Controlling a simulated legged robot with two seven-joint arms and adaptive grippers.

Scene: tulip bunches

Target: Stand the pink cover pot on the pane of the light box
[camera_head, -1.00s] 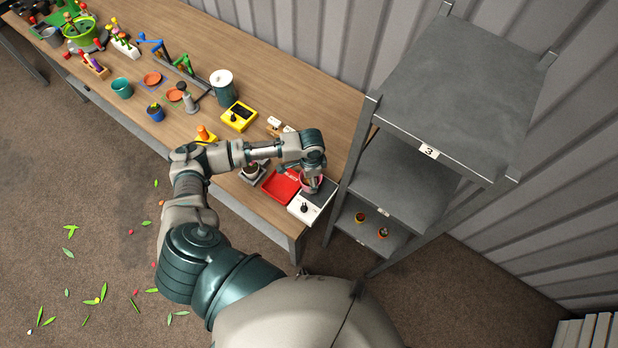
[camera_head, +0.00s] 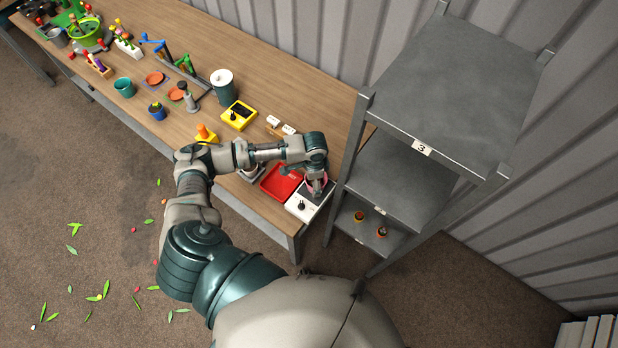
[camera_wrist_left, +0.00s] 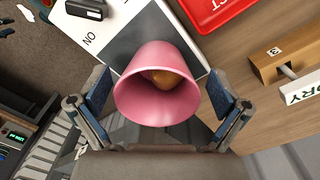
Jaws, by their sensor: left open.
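The pink cover pot (camera_wrist_left: 158,95) is between the fingers of my left gripper (camera_wrist_left: 160,106), its open mouth facing the wrist camera and a brown-orange rounded thing inside. The fingers are apart, with a gap on either side of the pot. The white light box (camera_head: 302,207) has a black knob and a dark pane (camera_wrist_left: 142,32). The pot is over this pane and appears to stand on it; its foot is hidden by its own body. My right gripper is out of view.
A red tray (camera_head: 279,184) lies left of the light box. A wooden block with a label (camera_wrist_left: 283,62) is behind. A grey shelf rack (camera_head: 420,150) stands close on the right. A yellow device (camera_head: 239,115) and several pots stand further along the bench (camera_head: 300,85).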

